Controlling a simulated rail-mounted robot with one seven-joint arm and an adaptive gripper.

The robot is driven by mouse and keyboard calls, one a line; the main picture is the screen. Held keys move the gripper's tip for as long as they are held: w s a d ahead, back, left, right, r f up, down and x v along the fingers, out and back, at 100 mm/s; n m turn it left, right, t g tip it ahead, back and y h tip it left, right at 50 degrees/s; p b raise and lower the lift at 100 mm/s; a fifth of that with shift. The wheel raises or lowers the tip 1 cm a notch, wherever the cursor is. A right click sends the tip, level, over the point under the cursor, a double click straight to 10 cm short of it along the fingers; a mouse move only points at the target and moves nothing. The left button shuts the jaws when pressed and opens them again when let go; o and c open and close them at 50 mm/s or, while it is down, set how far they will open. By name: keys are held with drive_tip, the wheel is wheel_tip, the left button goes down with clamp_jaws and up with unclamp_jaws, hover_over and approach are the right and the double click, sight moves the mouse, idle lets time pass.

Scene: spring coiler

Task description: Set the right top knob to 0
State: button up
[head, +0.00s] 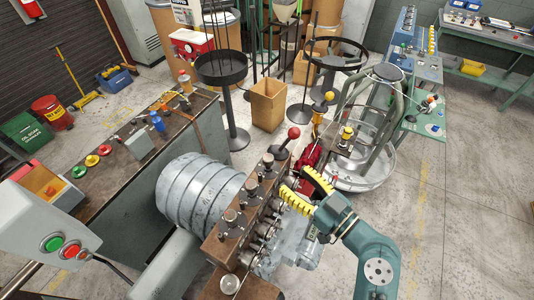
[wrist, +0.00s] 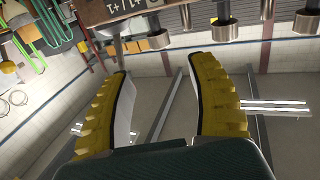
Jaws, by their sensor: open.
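A brown block (head: 212,246) carries a row of silver knobs (head: 231,217) on top and more knobs (head: 268,230) on its right side. Which one is the right top knob I cannot tell, and no dial reading is legible. My gripper (head: 297,182) is beside the block's right side, near its far end, with yellow padded fingers apart. In the wrist view my gripper (wrist: 160,66) is open with nothing between its fingers. The block's edge (wrist: 110,10), marked "T+ | L+", is ahead at the top. Silver knobs (wrist: 158,39) hang into view just beyond the fingertips, apart from them.
A red ball-ended lever (head: 293,133) stands at the block's far end. A ribbed grey cylinder (head: 198,196) lies left of the block. A grey box with green and red buttons (head: 52,243) is at lower left. The floor at right (head: 470,210) is clear.

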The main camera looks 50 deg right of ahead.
sight(272, 161)
drive_tip(key=w, duration=0.3)
drive_tip(key=w+p, duration=0.1)
drive_tip(key=w, duration=0.2)
drive_tip(key=w+p, duration=0.1)
drive_tip(key=w, duration=0.2)
drive_tip(key=shift+w+d, duration=0.25)
drive_tip(key=shift+w, duration=0.1)
drive_tip(key=shift+f, duration=0.1)
clamp_jaws()
